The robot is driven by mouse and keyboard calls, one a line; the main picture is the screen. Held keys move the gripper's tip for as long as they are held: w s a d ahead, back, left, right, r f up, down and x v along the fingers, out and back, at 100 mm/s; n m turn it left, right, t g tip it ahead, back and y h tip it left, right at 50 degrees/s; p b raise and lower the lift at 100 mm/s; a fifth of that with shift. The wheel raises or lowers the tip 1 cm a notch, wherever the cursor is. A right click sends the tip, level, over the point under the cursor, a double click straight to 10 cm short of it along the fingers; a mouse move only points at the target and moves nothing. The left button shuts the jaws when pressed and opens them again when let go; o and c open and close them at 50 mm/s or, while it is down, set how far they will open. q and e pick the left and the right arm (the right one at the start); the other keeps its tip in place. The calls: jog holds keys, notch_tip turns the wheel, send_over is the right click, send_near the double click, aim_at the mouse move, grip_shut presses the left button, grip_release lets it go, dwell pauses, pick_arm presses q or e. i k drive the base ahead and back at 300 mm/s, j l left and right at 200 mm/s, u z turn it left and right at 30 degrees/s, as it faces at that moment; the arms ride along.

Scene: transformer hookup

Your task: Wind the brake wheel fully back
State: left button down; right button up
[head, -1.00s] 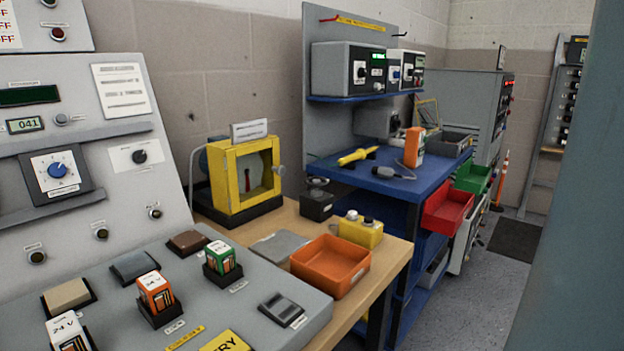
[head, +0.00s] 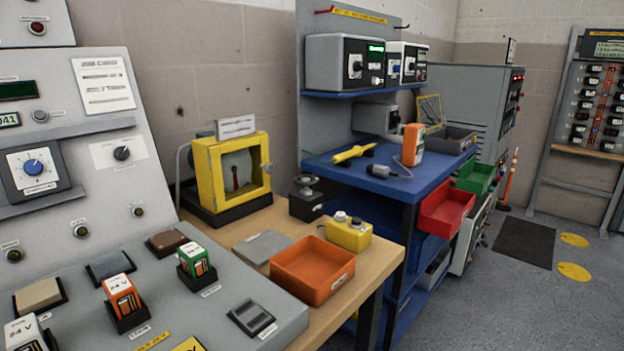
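Neither of my grippers shows in the head view. A small black box with a round grey wheel on top (head: 307,182) stands on the wooden bench, right of the yellow-framed case. It may be the brake wheel, but I see no label on it that I can read. How far the wheel is turned cannot be told. The yellow-framed case (head: 201,178) has a clear window with a dark and red part inside.
An orange tray (head: 312,292) and a yellow button box (head: 349,236) sit on the wooden bench (head: 378,262). A sloped grey console (head: 270,318) is at front left. A blue workbench (head: 440,168) with red bin (head: 447,207) stands beyond.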

aim_at(306, 182)
jog(key=u, duration=0.6)
jog(key=i+l+u, duration=0.1)
jog(key=l+u, duration=0.35)
jog(key=l, duration=0.15)
jog(key=l+u, duration=0.5)
